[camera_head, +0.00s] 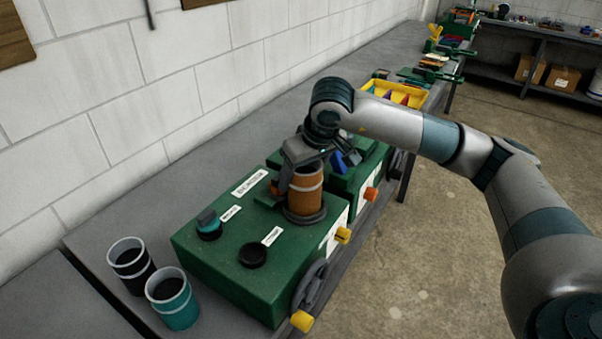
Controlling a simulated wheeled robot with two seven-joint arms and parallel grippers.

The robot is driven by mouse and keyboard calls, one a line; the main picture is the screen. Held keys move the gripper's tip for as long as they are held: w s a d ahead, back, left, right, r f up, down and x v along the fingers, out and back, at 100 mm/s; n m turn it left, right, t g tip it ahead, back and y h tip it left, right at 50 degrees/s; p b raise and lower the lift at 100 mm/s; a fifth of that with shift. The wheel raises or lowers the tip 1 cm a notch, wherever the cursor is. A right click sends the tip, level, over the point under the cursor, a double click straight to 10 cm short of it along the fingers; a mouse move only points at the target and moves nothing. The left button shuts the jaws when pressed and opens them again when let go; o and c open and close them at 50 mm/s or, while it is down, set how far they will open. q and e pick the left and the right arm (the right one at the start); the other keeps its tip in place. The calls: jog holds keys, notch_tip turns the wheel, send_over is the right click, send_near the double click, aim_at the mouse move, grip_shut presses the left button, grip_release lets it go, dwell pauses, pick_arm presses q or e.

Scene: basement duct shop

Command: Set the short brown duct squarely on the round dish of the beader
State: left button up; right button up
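The short brown duct (306,190), with pale bands, stands upright over the round dark dish (305,217) on the green beader (222,262). Its lower end appears to be at the dish; I cannot tell whether it rests fully on it or is exactly centred. My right gripper (304,169) comes from above and is at the duct's top, with a finger by its left side. The other finger is not clearly seen, so I cannot tell if the grip is closed. My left gripper is not in view.
A black duct (131,269) and a teal duct (174,301) stand on the bench left of the beader. The beader top has a teal-and-black knob (208,224) and a black knob (253,255). A yellow bin (407,94) lies further back. The wall runs along the left.

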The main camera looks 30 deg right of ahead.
jog(key=shift+f+b, duration=0.2)
jog(key=shift+b, duration=0.1)
jog(key=o, duration=1.2)
jog(key=shift+r, duration=0.15)
jog(key=shift+r+p, duration=0.15)
jog(key=shift+p, duration=0.2)
jog(key=shift+r, duration=0.15)
jog(key=b+v, duration=0.3)
jog(key=v, duration=0.7)
jog(key=shift+s+r+b, duration=0.2)
jog(key=shift+b, duration=0.2)
jog(key=shift+s+d+r, duration=0.1)
jog(key=shift+s+r, duration=0.1)
jog(key=shift+r, duration=0.3)
